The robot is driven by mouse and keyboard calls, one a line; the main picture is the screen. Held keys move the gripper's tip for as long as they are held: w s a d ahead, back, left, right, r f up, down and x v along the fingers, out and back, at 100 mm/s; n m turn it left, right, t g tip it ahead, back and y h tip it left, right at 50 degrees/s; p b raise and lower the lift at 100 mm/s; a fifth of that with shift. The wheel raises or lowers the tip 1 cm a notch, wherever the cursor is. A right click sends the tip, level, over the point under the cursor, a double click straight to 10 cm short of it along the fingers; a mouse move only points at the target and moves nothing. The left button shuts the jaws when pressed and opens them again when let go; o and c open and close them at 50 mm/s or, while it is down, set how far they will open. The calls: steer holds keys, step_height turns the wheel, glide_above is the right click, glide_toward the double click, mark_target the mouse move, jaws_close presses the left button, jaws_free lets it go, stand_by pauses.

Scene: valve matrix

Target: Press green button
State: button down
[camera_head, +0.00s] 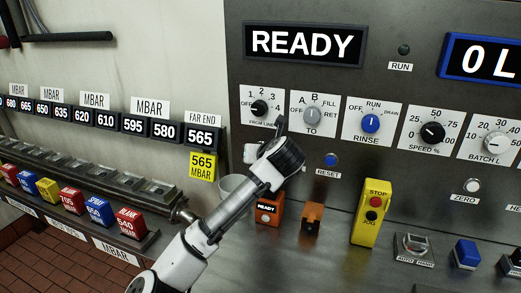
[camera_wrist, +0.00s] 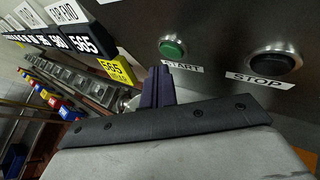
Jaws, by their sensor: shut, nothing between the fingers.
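The green button (camera_wrist: 172,48) sits in a round metal collar on the grey panel, with a START label (camera_wrist: 182,67) below it. It shows in the wrist view; in the head view I cannot see it, and my arm covers that part of the panel. My gripper (camera_wrist: 160,73) is shut and empty. Its dark fingertips point at the panel and appear just below and left of the green button, with a visible gap in the picture. In the head view my gripper (camera_head: 280,122) is in front of the panel, under the FROM LINE knob; its fingers are partly hidden.
A black STOP button (camera_wrist: 275,62) is right of the green one. In the head view, a blue RESET button (camera_head: 331,160), a rinse knob (camera_head: 370,123) and a yellow stop box (camera_head: 372,212) are to the right. A yellow 565 MBAR tag (camera_head: 202,166) is left.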

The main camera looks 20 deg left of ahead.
steer(key=shift+w, duration=0.2)
steer(key=shift+w, duration=0.25)
steer(key=shift+w+p, duration=0.35)
steer(key=shift+w, duration=0.05)
stand_by(0.6)
steer(key=shift+s, duration=0.85)
steer(key=shift+s+b, duration=0.5)
steer(key=shift+s, duration=2)
